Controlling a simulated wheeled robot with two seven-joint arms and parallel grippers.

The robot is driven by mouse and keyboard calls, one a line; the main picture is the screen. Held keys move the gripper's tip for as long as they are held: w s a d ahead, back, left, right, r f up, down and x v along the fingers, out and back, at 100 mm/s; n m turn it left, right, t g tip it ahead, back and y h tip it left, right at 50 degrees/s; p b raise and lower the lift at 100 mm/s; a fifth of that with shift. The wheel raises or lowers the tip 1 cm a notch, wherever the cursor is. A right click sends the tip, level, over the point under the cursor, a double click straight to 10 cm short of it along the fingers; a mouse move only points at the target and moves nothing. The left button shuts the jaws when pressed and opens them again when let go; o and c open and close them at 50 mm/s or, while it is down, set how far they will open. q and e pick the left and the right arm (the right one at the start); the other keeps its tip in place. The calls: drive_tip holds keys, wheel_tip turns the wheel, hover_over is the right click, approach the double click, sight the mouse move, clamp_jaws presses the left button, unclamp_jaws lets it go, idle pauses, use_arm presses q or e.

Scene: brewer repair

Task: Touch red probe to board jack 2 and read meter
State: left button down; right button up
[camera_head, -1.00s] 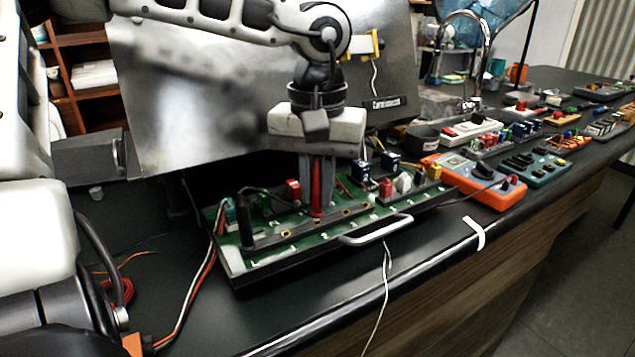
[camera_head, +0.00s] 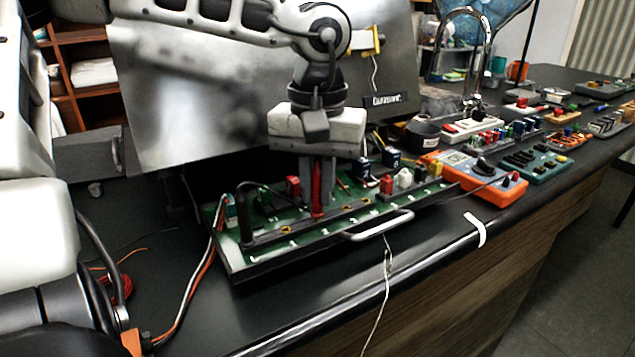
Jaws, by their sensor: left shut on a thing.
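My left gripper (camera_head: 317,185) points straight down over the green circuit board (camera_head: 290,258) and is shut on the red probe (camera_head: 317,200). The probe is upright, and its lower end is at the row of jacks along the board's dark strip. I cannot tell which jack it is at or whether the tip touches. The black probe (camera_head: 245,215) stands upright at the board's left end, its lead arching to the right. The orange meter (camera_head: 480,178) lies right of the board; its display is too small to read. My right gripper is not in view.
A silver handle (camera_head: 378,228) runs along the board tray's front edge. A large metal panel (camera_head: 210,90) stands behind the board. A green module (camera_head: 535,165) and several other devices lie farther right. Loose wires (camera_head: 190,290) hang at the board's left.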

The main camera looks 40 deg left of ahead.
use_arm(q)
drive_tip(key=shift+f, duration=0.2)
idle(0.3)
drive_tip(key=shift+f, duration=0.1)
idle(0.5)
idle(0.8)
idle(0.8)
drive_tip(key=c, duration=1.3)
unclamp_jaws()
drive_tip(key=shift+c, duration=0.2)
